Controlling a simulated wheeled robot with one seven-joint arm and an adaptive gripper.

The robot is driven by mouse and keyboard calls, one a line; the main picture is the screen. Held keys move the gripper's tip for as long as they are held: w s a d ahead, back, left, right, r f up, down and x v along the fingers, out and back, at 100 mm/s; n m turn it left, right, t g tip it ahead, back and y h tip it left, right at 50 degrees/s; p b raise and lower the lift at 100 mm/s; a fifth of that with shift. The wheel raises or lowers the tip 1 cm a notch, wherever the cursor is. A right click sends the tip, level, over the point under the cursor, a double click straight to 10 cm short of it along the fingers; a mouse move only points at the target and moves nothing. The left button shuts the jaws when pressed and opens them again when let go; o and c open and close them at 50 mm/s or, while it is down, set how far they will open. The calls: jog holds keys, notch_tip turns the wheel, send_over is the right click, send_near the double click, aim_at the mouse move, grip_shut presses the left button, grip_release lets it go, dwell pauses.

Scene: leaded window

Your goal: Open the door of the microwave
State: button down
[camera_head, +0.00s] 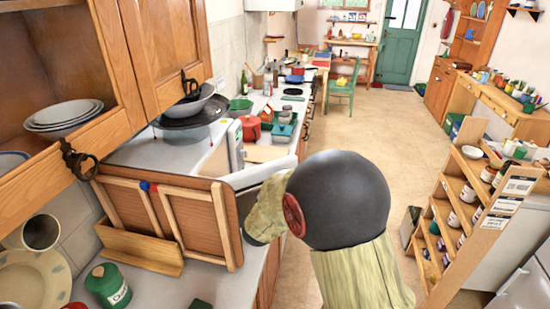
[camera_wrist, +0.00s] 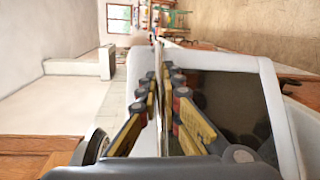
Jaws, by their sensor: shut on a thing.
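The microwave (camera_head: 236,145) is pale and stands on the left counter in the head view, partly behind my arm. Its white door (camera_head: 262,172) juts out to the right, away from the body, so it stands at least partly open. In the wrist view the door (camera_wrist: 268,80) shows a rounded white frame around a dark window. My gripper (camera_wrist: 166,85) has its yellow and black fingers on both sides of a thin strip at the door's edge, shut on it. In the head view my arm hides the gripper and the door's lower part.
Dark pans (camera_head: 185,120) and pale plates are stacked at the left near the wooden cupboard (camera_head: 165,45). Wooden boards (camera_head: 150,215) lean beside the microwave. A stepped rack with jars (camera_head: 465,195) stands at the right. The floor (camera_head: 340,120) between is clear.

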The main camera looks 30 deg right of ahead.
jog(key=s+a+m+g+h+p, duration=0.1)
jog(key=s+a+m+g+p, duration=0.1)
jog(key=s+p, duration=0.3)
jog(key=s+a+m+g+h+p, duration=0.2)
jog(key=s+a+m+g+p, duration=0.1)
jog(key=s, duration=0.4)
jog(key=shift+s+g+p, duration=0.2)
jog(key=shift+g+p, duration=0.4)
jog(key=shift+p, duration=0.5)
jog(key=shift+f, duration=0.1)
jog(key=c, duration=2)
grip_release()
jog(key=shift+c, duration=0.2)
jog(key=shift+o, duration=0.4)
jog(key=v, duration=1.2)
jog(key=shift+f, duration=0.15)
